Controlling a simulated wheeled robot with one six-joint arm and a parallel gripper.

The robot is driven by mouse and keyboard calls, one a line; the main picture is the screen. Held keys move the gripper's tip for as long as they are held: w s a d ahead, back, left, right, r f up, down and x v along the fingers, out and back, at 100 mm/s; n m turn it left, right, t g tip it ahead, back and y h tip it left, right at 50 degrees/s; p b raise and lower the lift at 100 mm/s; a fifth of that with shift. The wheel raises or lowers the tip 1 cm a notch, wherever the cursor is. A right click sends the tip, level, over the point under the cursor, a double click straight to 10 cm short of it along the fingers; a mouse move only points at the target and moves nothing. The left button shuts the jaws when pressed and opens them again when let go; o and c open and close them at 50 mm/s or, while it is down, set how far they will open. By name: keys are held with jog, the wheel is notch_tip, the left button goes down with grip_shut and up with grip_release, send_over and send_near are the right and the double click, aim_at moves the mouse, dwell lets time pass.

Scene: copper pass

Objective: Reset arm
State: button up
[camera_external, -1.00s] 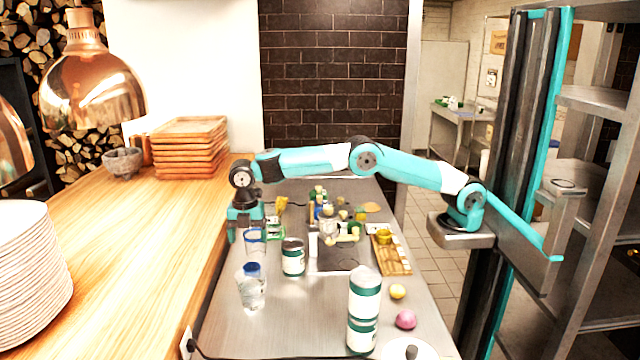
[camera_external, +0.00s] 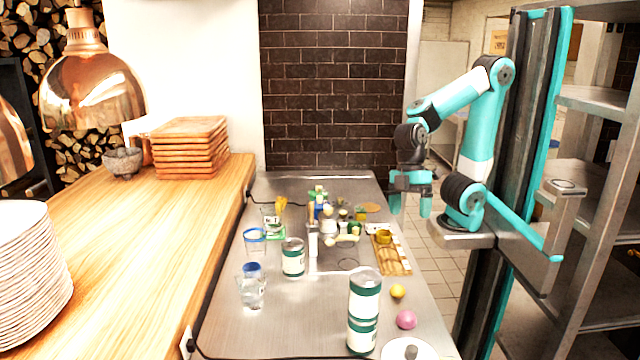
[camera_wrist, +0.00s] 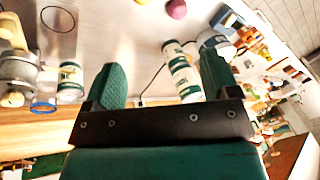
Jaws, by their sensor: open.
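My gripper (camera_external: 410,200) hangs beside the right edge of the steel counter (camera_external: 300,330), pointing down, with my arm folded back close to my column. In the wrist view my gripper (camera_wrist: 160,85) has its two green fingers wide apart, with nothing held between them. Beyond the fingers, the wrist view shows the counter with white-and-green cans (camera_wrist: 182,72) some distance away. No object touches the gripper in either view.
On the counter stand glasses (camera_external: 252,290), a can (camera_external: 293,258), stacked cans (camera_external: 364,310), a lemon (camera_external: 398,291), a pink onion-like ball (camera_external: 406,319) and a wooden board (camera_external: 392,258). A wooden counter (camera_external: 150,260) lies left. Metal shelves (camera_external: 600,200) stand right.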

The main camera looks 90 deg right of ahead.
jog(key=shift+m, duration=0.5)
jog(key=s, duration=0.2)
jog(key=s+f, duration=0.1)
jog(key=s, duration=0.1)
jog(key=shift+f, duration=0.15)
dwell(0.5)
